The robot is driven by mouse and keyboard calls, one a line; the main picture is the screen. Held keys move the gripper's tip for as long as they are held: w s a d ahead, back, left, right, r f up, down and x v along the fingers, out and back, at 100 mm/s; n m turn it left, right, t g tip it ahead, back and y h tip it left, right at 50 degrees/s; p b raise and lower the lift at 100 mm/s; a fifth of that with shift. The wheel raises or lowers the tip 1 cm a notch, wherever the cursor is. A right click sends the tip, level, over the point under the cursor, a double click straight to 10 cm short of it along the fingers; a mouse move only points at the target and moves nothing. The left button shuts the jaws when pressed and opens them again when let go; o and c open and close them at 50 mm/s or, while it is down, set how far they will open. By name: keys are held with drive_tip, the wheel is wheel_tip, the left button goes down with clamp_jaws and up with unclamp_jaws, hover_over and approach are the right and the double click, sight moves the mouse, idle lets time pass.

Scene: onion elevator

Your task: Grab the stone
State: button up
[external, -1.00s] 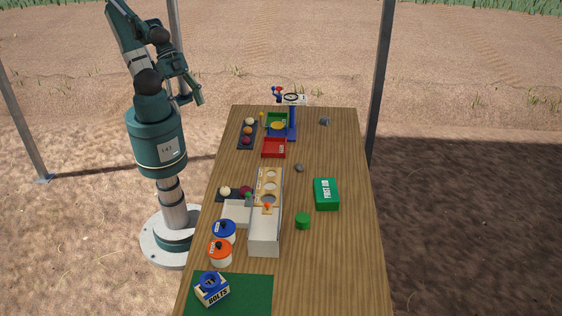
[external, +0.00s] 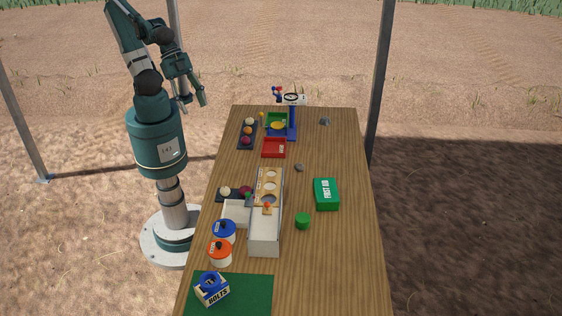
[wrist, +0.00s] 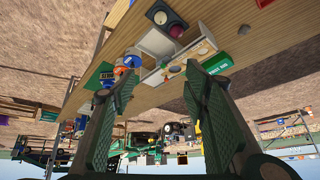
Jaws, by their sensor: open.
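A small grey stone (external: 299,167) lies on the wooden table in the external view, right of the red tray and above the green first aid box. A second small grey object (external: 325,122) lies near the far right end of the table; I cannot tell exactly what it is. My gripper (external: 198,100) is raised left of the table, well away from both. In the wrist view my gripper (wrist: 160,85) is open, with its two fingers apart and nothing between them.
The first aid box (external: 326,194), a green cylinder (external: 302,221) and a long white box (external: 265,235) stand nearer on the table (external: 335,270). The red tray (external: 274,148) and a blue stand (external: 292,122) are left of the stone. Bare wood lies right of the stone.

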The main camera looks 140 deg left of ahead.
drive_tip(key=w+a+f+m+g+b, duration=0.25)
drive_tip(key=w+a+m, duration=0.25)
drive_tip(key=w+a, duration=0.45)
drive_tip(key=m+g+b, duration=0.3)
drive_tip(key=m+g, duration=0.1)
drive_tip(key=m, duration=0.6)
hover_over(299, 164)
drive_tip(key=f, duration=2.7)
drive_tip(key=shift+w+d+f, duration=0.1)
drive_tip(key=shift+w+d, duration=0.2)
drive_tip(key=shift+d, duration=0.05)
drive_tip(key=shift+a+f, duration=0.2)
drive_tip(key=shift+f, duration=0.1)
drive_tip(key=shift+f, duration=1.25)
drive_tip(key=shift+f, duration=0.15)
